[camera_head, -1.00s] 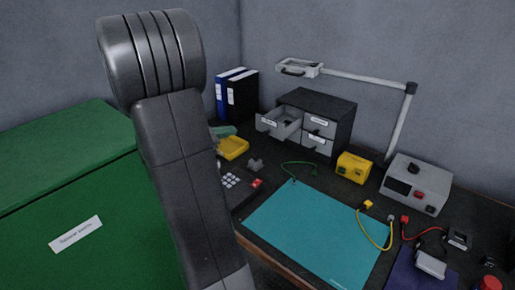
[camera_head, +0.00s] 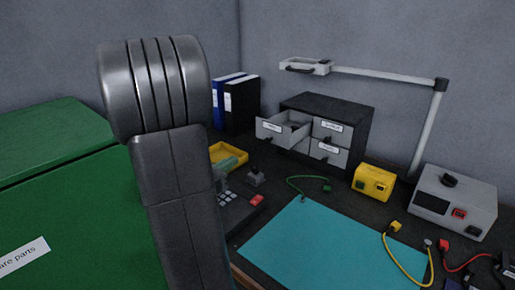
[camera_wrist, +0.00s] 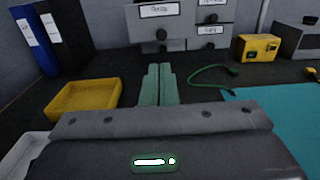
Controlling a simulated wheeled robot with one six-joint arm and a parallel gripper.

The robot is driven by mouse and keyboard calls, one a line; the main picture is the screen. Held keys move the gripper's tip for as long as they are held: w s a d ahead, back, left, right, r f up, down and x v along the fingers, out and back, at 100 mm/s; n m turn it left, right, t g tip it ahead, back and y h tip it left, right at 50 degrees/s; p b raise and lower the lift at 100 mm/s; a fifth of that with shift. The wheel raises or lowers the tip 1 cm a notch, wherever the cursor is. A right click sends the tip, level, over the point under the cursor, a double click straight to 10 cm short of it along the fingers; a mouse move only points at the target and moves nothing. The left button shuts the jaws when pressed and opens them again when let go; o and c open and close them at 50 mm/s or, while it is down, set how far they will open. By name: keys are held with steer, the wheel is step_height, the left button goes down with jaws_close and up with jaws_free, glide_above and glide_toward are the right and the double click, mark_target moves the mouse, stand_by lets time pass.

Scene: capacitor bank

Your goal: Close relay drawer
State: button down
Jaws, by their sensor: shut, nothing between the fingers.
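A dark cabinet (camera_head: 345,112) with grey drawers stands at the back of the bench. Its upper left drawer (camera_head: 284,130) is pulled out, and a dark item shows inside. The other drawers in view look shut. In the wrist view the pulled-out drawer's labelled front (camera_wrist: 156,24) is at the top, with a dark knob; the label is too blurred to read. My gripper (camera_wrist: 159,70) is shut and empty, its green fingers together, pointing towards the cabinet below and short of that drawer front. In the head view my arm hides most of the gripper.
A yellow tray (camera_wrist: 84,98) lies left of my fingers, with binders (camera_wrist: 42,38) behind it. A teal mat (camera_head: 325,245) covers the front.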

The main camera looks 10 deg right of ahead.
mark_target(266, 142)
steer(key=b+x, duration=0.1)
steer(key=x, duration=1.1)
steer(key=shift+w+d+b, duration=0.25)
steer(key=shift+d+b, duration=0.05)
steer(key=shift+d, duration=0.05)
steer(key=shift+w+d, duration=0.15)
steer(key=shift+d, duration=0.05)
steer(key=b+x, duration=0.2)
steer(key=x, duration=1)
steer(key=shift+w, duration=0.1)
steer(key=shift+w+d+b, duration=0.15)
steer(key=shift+d+b, duration=0.1)
steer(key=shift+b, duration=0.05)
steer(key=shift+r, duration=0.2)
